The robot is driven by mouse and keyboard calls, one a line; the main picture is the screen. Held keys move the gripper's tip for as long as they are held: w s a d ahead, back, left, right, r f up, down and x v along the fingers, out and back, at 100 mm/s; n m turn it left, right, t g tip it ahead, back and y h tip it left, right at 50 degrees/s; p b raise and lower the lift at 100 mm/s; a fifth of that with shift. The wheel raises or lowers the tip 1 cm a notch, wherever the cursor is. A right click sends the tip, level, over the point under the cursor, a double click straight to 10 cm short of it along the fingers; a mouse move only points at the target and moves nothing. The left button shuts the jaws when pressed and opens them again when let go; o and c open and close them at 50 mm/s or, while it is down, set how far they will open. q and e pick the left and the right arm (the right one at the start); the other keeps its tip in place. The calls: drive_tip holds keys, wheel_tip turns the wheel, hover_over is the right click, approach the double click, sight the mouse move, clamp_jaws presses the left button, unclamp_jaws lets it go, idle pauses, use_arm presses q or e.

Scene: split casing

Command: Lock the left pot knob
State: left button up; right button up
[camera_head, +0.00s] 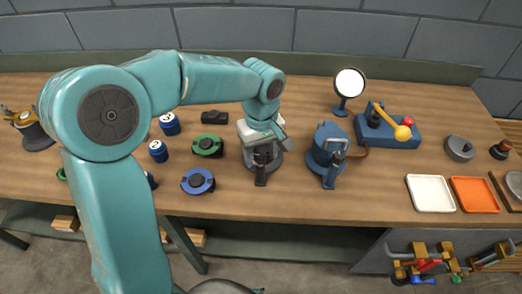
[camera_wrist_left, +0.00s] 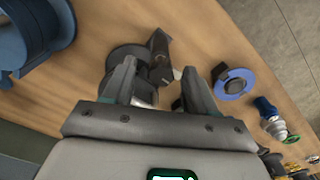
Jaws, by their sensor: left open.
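The left pot (camera_head: 249,158) is a grey round casing on the bench, with a dark upright handle (camera_head: 261,172) at its front. A second, blue pot (camera_head: 321,150) stands to its right. My left gripper (camera_head: 263,138) is over the grey pot and hides much of its top. In the left wrist view the gripper (camera_wrist_left: 160,74) is open, its fingers either side of a small pale part. The dark handle (camera_wrist_left: 159,47) shows just beyond the fingertips. Contact cannot be told. The knob itself is not clearly visible. My right gripper is not in view.
A blue ring part (camera_head: 198,181) and a green one (camera_head: 207,146) lie left of the grey pot, near blue cans (camera_head: 158,151). A round mirror (camera_head: 349,83) and a blue lever box (camera_head: 388,128) stand behind right. White (camera_head: 431,193) and orange (camera_head: 474,194) trays lie at right.

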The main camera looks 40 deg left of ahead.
use_arm(q)
drive_tip(key=c, duration=1.1)
drive_tip(key=shift+o, duration=0.2)
drive_tip(key=shift+m, duration=0.3)
drive_tip(key=m, duration=0.3)
drive_tip(key=shift+a+r+m, duration=0.1)
drive_tip(key=shift+m, duration=0.3)
drive_tip(key=m, duration=0.4)
drive_tip(key=shift+m, duration=0.3)
drive_tip(key=m+p, duration=0.1)
drive_tip(key=m, duration=0.7)
drive_tip(key=shift+m+p, duration=0.3)
